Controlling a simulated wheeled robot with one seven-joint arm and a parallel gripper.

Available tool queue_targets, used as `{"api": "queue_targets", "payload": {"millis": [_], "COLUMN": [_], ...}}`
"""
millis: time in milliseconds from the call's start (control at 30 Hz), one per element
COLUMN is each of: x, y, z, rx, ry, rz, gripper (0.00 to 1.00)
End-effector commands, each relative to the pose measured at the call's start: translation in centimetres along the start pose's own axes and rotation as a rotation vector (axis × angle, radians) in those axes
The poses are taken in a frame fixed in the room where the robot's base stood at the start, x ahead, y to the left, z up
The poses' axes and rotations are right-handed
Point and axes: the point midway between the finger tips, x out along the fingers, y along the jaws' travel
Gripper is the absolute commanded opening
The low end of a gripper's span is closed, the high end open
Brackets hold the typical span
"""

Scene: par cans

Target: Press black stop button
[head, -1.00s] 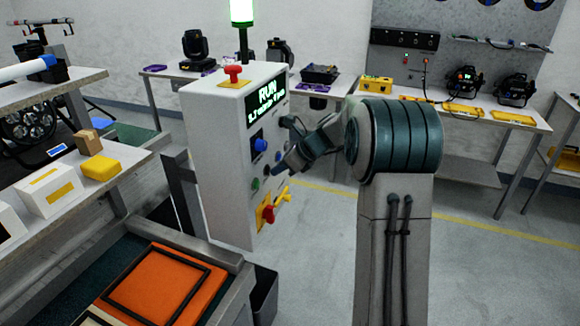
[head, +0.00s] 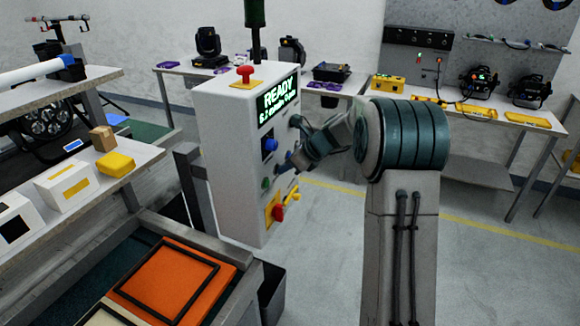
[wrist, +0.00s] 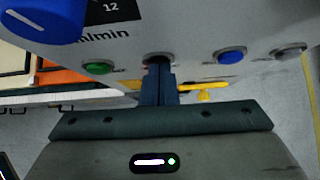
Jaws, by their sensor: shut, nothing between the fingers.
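The control box (head: 228,150) stands upright in the head view, with a screen (head: 278,99) that reads READY. In the wrist view, its lower panel has a row of buttons: green (wrist: 98,67), black (wrist: 152,57), blue (wrist: 231,55) and a greyish one (wrist: 289,51). My gripper (wrist: 158,72) is shut and empty. Its fingertips are at the black stop button and cover much of it; they look in contact, but how far the button is pushed in is hidden. In the head view, my gripper (head: 292,163) reaches the panel from the right.
A blue knob (wrist: 42,20) sits above the green button. A red mushroom button (head: 245,73) is on top of the box. A red and yellow switch (head: 277,212) and a yellow handle (wrist: 203,88) are below the buttons.

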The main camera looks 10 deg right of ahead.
Motion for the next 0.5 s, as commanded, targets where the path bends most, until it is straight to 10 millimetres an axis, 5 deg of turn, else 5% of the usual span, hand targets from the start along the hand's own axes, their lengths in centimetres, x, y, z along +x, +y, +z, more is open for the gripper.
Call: {"api": "queue_targets", "payload": {"millis": [67,267,500], "x": [0.0,-2.0,-7.5], "y": [0.2,-0.3,-0.8], "z": [0.9,-1.2,-2.7], "rx": [-0.010,-0.005,0.000], "ry": [-0.015,-0.011,-0.007], "rz": [0.001,-0.001,-0.010], "gripper": [0.00,0.00,0.00]}}
